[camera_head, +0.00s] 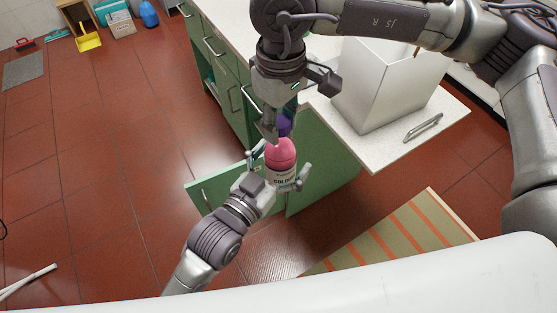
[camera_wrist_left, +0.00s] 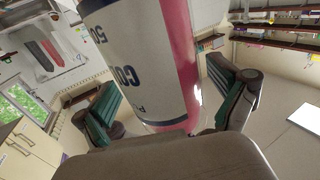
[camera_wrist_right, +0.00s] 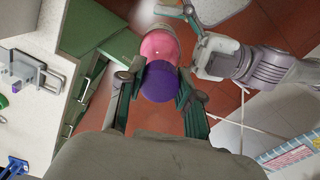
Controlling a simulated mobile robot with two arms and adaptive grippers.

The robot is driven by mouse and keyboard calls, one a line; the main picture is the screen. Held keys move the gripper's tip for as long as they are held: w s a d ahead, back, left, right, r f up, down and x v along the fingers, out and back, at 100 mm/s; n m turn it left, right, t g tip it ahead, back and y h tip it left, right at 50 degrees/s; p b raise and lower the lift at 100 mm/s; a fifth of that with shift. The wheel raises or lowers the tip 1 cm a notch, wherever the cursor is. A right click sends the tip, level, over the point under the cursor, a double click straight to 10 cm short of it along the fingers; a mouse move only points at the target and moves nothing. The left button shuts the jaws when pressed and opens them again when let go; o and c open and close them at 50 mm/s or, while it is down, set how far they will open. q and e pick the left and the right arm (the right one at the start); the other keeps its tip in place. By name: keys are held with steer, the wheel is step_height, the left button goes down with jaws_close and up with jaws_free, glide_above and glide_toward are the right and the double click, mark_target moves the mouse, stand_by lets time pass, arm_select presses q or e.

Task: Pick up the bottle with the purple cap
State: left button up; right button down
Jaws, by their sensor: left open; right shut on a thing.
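The bottle (camera_head: 281,155) is pink and white with dark lettering and a purple cap (camera_head: 286,124). It hangs in the air, cap up, in front of the green cabinet. My right gripper (camera_head: 275,129) comes from above and is shut on the purple cap, which shows between its fingers in the right wrist view (camera_wrist_right: 160,85). My left gripper (camera_head: 277,172) is below and open, with its fingers on either side of the bottle's lower body. In the left wrist view the white and pink body (camera_wrist_left: 150,60) fills the middle between the spread fingers.
A green cabinet (camera_head: 228,65) with an open door (camera_head: 322,165) stands behind the grippers. A white box (camera_head: 385,85) is on the counter (camera_head: 440,108) at the right. A striped mat (camera_head: 395,240) lies on the red floor. The floor at left is mostly free.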

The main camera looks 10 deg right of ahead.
arm_select(q)
steer(key=shift+s, duration=0.1)
steer(key=c, duration=1.7)
arm_select(e)
steer(key=shift+r, duration=0.1)
arm_select(q)
steer(key=shift+r, duration=0.1)
arm_select(e)
steer(key=c, duration=0.7)
jaws_free()
